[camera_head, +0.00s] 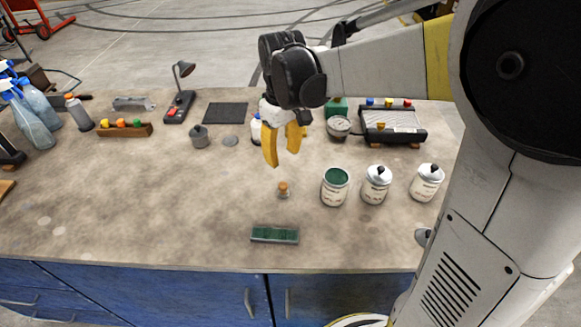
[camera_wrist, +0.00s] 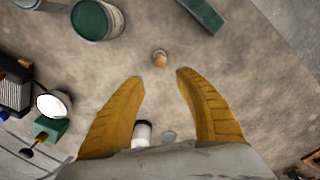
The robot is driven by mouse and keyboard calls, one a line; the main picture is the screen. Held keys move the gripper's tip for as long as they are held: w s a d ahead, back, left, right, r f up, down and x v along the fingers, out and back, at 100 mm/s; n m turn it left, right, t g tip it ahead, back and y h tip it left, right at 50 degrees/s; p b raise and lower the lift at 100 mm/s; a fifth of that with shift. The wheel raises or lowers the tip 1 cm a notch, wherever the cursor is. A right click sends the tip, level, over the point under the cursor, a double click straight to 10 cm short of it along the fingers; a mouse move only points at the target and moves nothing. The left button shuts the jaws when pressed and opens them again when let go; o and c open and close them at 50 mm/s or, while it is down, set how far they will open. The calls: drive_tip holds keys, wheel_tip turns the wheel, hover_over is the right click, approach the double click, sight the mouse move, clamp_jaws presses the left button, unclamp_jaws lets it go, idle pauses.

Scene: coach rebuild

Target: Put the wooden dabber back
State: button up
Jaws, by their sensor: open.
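A small upright piece with a round wooden-coloured top (camera_head: 283,189), which looks like the wooden dabber, stands on the worktop left of the open can of green (camera_head: 335,187). In the wrist view the wooden top (camera_wrist: 160,59) shows just beyond and between my fingertips. My gripper (camera_head: 283,158) has yellow fingers, points down and is open and empty. It is above the worktop, behind and above the small piece, not touching it. The wrist view also shows my gripper's spread fingers (camera_wrist: 161,76). The piece's lower part is too small to make out clearly.
Two white lidded cans (camera_head: 376,185) (camera_head: 427,183) stand right of the open can. A green-filled tray (camera_head: 275,236) lies near the front edge. A wooden rack (camera_head: 125,130) with coloured knobs is at left. A white bottle (camera_head: 256,131) is partly hidden behind my gripper. The left front worktop is clear.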

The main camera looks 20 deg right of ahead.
drive_tip(key=s+r+m+t, duration=0.2)
drive_tip(key=s+t, duration=0.1)
drive_tip(key=s, duration=0.4)
drive_tip(key=s+r+m+t, duration=0.1)
drive_tip(key=s+m+t, duration=0.1)
drive_tip(key=s+t, duration=0.2)
drive_tip(key=s, duration=0.3)
drive_tip(key=shift+s+r, duration=0.35)
